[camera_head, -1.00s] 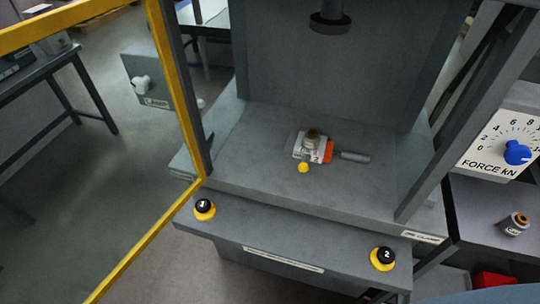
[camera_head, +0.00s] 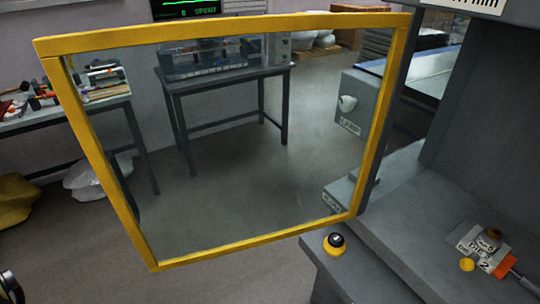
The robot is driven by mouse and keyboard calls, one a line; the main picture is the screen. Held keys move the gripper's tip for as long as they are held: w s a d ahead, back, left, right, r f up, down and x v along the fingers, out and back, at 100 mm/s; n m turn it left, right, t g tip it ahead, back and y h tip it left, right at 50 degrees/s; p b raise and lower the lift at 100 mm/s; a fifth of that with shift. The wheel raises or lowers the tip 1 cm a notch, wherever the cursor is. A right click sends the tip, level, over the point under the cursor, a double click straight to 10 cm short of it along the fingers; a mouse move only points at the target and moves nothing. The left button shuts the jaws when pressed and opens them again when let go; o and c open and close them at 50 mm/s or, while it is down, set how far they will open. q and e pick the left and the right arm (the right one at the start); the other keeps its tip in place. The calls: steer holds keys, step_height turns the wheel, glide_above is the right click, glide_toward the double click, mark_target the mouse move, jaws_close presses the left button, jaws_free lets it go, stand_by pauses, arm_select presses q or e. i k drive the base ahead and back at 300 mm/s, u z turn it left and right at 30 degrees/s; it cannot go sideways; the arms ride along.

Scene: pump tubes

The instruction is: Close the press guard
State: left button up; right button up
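The press guard is a yellow-framed clear panel (camera_head: 257,237), standing open and swung out to the left of the press. Its right side meets the dark press upright (camera_head: 388,110), and its free edge is at the left. On the press bed (camera_head: 400,215) lies a small fixture (camera_head: 470,240) with an orange part, a labelled plate and a metal handle. A dark rounded piece shows at the lower left corner; I cannot tell what it is. Neither gripper can be made out.
A black-topped button on a yellow base (camera_head: 335,242) sits on the press front ledge. Behind the guard are a dark table (camera_head: 222,75) and a lamp-labelled box (camera_head: 358,105). A cluttered bench (camera_head: 62,118) and sacks (camera_head: 92,178) stand at the left. Floor below the guard is clear.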

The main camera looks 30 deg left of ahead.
mark_target(51, 50)
steer(key=k, duration=0.85)
steer(key=u, duration=2.35)
steer(key=i, duration=3.25)
steer(key=z, duration=4.45)
steer(key=i, duration=0.95)
steer(key=u, duration=0.05)
